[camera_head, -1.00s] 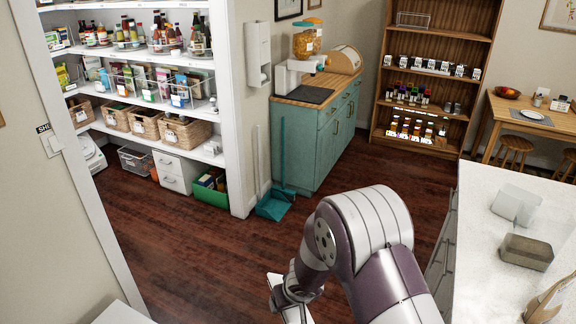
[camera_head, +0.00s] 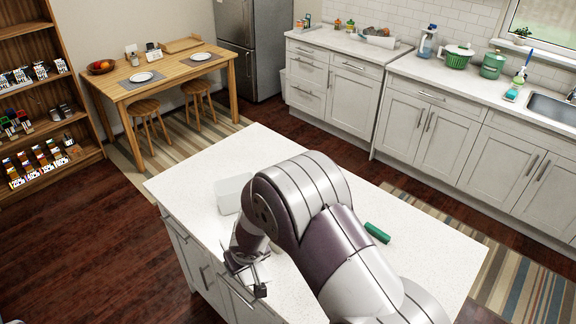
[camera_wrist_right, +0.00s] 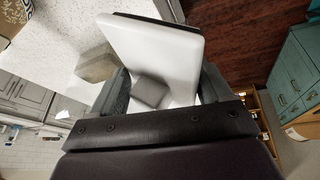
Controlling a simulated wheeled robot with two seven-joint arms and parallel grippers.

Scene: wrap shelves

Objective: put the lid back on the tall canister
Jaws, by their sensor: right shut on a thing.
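In the right wrist view, a flat white square piece with rounded corners and a dark edge (camera_wrist_right: 165,45), seemingly the lid, sits between the fingers of my right gripper (camera_wrist_right: 160,92). A small grey block (camera_wrist_right: 150,93) shows against its face, perhaps its knob. My right gripper is shut on this piece. In the head view, my right gripper (camera_head: 248,272) hangs at the near left edge of the white island counter (camera_head: 330,165), mostly hidden by my arm. What it holds is unclear there. I cannot pick out the tall canister for sure. My left gripper is out of view.
A white box-like thing (camera_head: 234,192) and a green roll-shaped thing (camera_head: 377,232) lie on the island. In the wrist view, a grey-brown block (camera_wrist_right: 96,64) and a patterned thing (camera_wrist_right: 12,14) are on the counter. Dark wooden floor (camera_head: 110,235) is free at left.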

